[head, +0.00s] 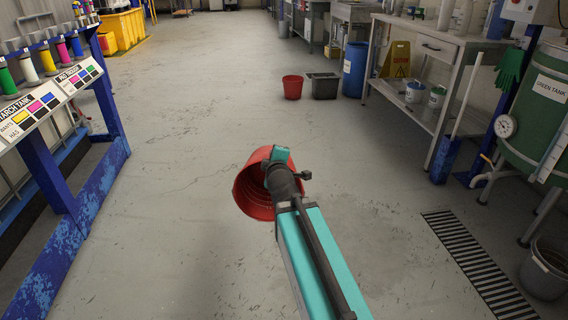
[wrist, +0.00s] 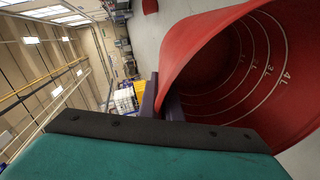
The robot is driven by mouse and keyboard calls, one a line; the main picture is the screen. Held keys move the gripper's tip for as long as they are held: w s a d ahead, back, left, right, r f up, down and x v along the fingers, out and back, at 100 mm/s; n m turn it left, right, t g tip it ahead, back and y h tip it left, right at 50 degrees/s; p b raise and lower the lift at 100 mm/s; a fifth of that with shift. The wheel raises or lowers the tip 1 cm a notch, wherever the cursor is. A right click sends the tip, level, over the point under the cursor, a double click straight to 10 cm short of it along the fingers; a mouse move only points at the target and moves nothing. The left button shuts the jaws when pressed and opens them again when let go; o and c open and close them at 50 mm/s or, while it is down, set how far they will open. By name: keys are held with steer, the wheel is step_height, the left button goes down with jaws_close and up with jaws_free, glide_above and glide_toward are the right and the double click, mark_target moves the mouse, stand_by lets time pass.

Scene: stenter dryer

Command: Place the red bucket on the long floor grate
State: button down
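A red bucket (head: 250,190) hangs tilted on its side at the end of my arm, above the floor in the middle of the head view. In the wrist view the red bucket (wrist: 215,60) fills the upper right, its mouth facing the camera and litre marks inside. My gripper (wrist: 162,98) is shut on its rim, with one dark finger on each side of the wall. The fingertips are hidden in the head view. The long floor grate (head: 478,262) is a dark slotted strip in the floor at lower right, right of the bucket and apart from it.
Another red bucket (head: 292,87) and a dark grey bin (head: 322,86) stand farther back. A grey bucket (head: 545,268) stands just right of the grate. A workbench (head: 440,45) and green tank (head: 545,110) line the right; a blue-framed panel (head: 60,180) is at left. The middle floor is clear.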

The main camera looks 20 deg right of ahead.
steer(key=a+r+n+y, duration=0.2)
steer(key=a+r+y, duration=0.1)
steer(key=a+r, duration=0.5)
steer(key=shift+w+a+r+n, duration=0.15)
steer(key=shift+a+r+n, duration=0.15)
steer(key=shift+a, duration=0.65)
steer(key=shift+f, duration=0.1)
